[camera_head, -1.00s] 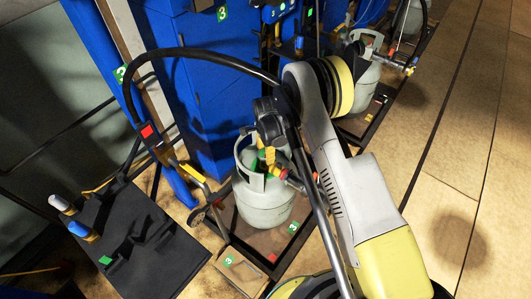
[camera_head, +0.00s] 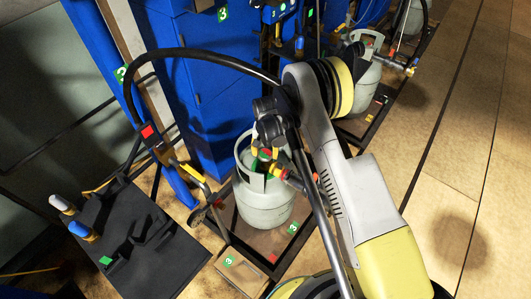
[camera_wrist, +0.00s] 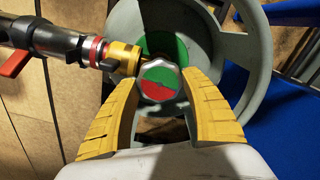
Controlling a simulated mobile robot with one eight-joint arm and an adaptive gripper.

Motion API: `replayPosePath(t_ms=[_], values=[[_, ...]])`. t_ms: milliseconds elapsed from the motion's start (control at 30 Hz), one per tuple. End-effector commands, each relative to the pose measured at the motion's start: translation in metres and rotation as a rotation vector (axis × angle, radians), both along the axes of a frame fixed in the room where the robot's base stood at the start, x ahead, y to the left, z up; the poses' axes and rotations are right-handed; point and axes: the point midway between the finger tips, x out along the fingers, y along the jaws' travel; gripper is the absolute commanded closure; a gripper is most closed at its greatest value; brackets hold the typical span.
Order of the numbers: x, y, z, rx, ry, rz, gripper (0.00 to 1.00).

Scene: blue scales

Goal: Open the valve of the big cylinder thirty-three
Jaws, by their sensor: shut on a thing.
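The big grey cylinder (camera_head: 264,208) stands upright on a framed platform in the head view. Its valve knob (camera_wrist: 158,82), a pale rim around a half-green, half-red disc, shows inside the grey collar (camera_wrist: 247,80) in the wrist view. My gripper (camera_wrist: 158,88) has its yellow fingers on both sides of the knob, shut on it. In the head view my gripper (camera_head: 267,152) reaches into the collar from above. A brass fitting (camera_wrist: 120,59) runs left from the valve to a black hose with a red lever (camera_wrist: 14,63). I cannot read a thirty-three on the cylinder.
A second grey cylinder (camera_head: 362,80) stands behind at the right. Blue cabinets (camera_head: 200,90) stand behind. The floor at the right (camera_head: 470,170) is clear.

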Motion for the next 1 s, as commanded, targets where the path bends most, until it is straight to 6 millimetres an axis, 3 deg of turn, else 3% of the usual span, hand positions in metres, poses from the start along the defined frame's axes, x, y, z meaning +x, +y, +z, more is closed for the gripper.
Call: replayPosePath(t_ms=[1000], values=[[-0.0009, 0.0021, -0.0002, 0.0, 0.001, 0.963, 0.75]])
